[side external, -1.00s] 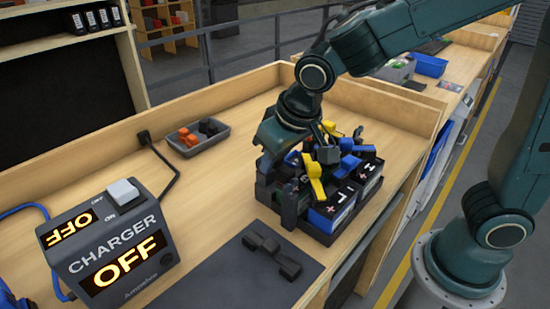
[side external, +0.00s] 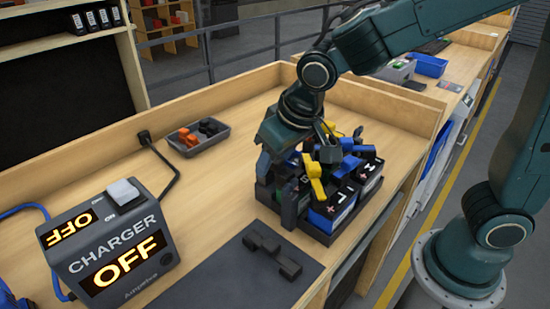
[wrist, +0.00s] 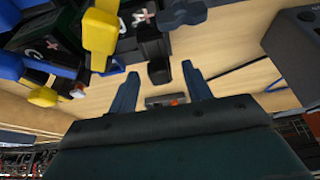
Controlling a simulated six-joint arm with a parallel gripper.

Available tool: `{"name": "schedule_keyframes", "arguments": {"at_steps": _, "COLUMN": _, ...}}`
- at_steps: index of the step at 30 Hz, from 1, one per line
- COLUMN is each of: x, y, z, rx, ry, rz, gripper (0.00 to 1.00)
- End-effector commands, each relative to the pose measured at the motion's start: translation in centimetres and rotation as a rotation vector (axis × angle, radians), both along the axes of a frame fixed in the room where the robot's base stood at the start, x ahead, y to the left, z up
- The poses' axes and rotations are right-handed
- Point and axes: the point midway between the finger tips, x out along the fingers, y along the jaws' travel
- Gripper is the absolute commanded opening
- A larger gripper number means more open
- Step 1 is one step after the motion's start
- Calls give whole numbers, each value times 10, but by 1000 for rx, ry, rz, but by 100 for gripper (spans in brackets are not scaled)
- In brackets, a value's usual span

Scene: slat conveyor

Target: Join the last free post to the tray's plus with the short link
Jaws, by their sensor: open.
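A black tray (side external: 263,194) holds several dark batteries marked with letters and plus signs. Blue and yellow links sit on top of them; one yellow link (side external: 315,178) shows near the front. In the wrist view, a yellow link (wrist: 100,35) and blue pieces lie at upper left. My gripper (wrist: 160,69) is open, over the tray's left part in the side view. A small dark block (wrist: 158,73) shows between its fingers, apart from both; I cannot tell what it is. A black dumbbell-shaped piece (side external: 271,254) lies on the dark mat. I cannot tell which piece is the short link.
A grey bin (side external: 215,137) with orange and black pieces stands behind. A charger (side external: 115,250) reading OFF is at left, its cable running to the back ledge. The dark mat (side external: 205,283) lies in front. The bench between charger and tray is clear.

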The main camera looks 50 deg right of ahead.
Motion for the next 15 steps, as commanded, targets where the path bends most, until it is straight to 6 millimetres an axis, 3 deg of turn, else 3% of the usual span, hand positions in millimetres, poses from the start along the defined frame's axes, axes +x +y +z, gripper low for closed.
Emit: {"name": "schedule_keyframes", "arguments": {"at_steps": 15, "x": -29, "y": 1, "z": 70, "rx": 4, "ry": -5, "rz": 2, "gripper": 49}}
